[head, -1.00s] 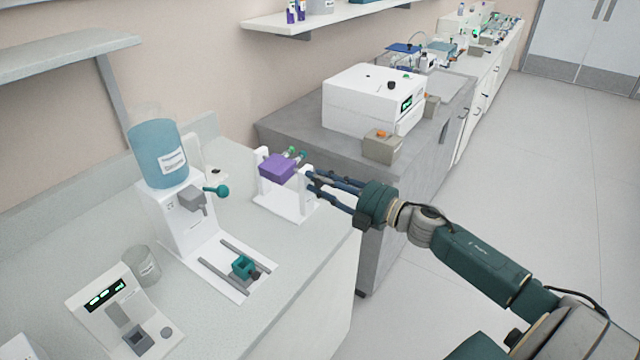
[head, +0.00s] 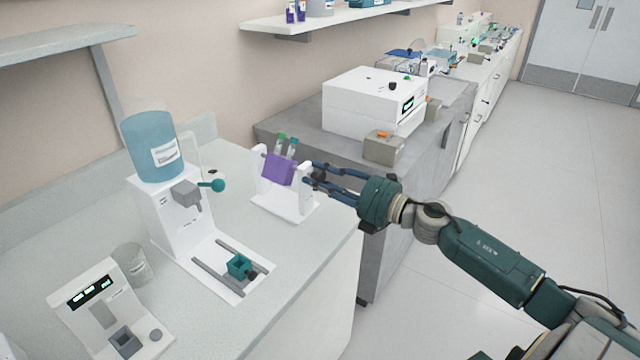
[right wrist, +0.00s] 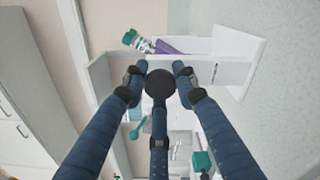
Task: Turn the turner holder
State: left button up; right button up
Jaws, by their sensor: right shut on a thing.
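The turner is a white stand (head: 287,204) with two uprights near the right end of the light counter. Its purple holder (head: 279,169) hangs between the uprights, with two capped tubes (head: 286,146) standing up out of it, slightly tilted. My right gripper (head: 311,174) is at the stand's right upright, its fingers shut on a dark round knob (right wrist: 160,83), which shows between the fingertips in the right wrist view. The purple holder (right wrist: 172,47) is partly hidden there behind the white upright. My left gripper is not in view.
A dispenser with a blue bottle (head: 154,147) stands left of the turner, with a teal cube-shaped holder (head: 239,267) on its rails. A small device with a green display (head: 92,292) is at front left. A white machine (head: 370,98) stands on the grey bench behind.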

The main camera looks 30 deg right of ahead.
jog(key=n+b, duration=0.2)
jog(key=n, duration=0.2)
jog(key=shift+d+n+b, duration=0.1)
jog(key=shift+n+b, duration=0.2)
jog(key=shift+n, duration=0.1)
jog(key=shift+r+n+b, duration=0.1)
jog(key=shift+n+b, duration=0.2)
jog(key=shift+n, duration=0.2)
jog(key=shift+r, duration=0.15)
jog(key=o, duration=1.1)
jog(key=shift+c, duration=0.2)
jog(key=shift+s+d+f, duration=0.2)
jog(key=shift+s+f, duration=0.1)
jog(key=shift+s, duration=0.25)
jog(key=v, duration=1.1)
jog(key=shift+r, duration=0.2)
